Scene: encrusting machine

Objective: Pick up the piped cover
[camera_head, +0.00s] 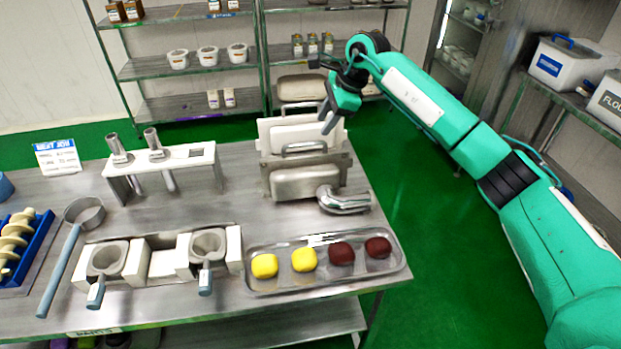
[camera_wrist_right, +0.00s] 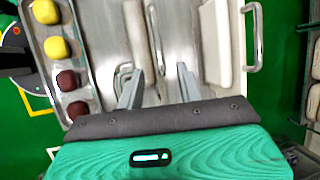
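The piped cover (camera_head: 306,183) is a grey metal block with a bent silver pipe (camera_head: 345,201) at its right end. It stands at the front of a group of upright covers on the steel table. My right gripper (camera_head: 328,118) is above the back right of this group, pointing down and apart from the piped cover. In the right wrist view my right gripper (camera_wrist_right: 160,85) has its two fingers spread with nothing held between them. Part of the pipe (camera_wrist_right: 123,82) shows beside the left finger there. My left gripper is not in view.
A metal tray (camera_head: 262,288) with two yellow and two dark red pieces lies in front. White panels (camera_head: 300,132) with metal handles (camera_head: 304,147) stand behind the piped cover. A white stand (camera_head: 160,165) is to the left. Green floor is open to the right of the table.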

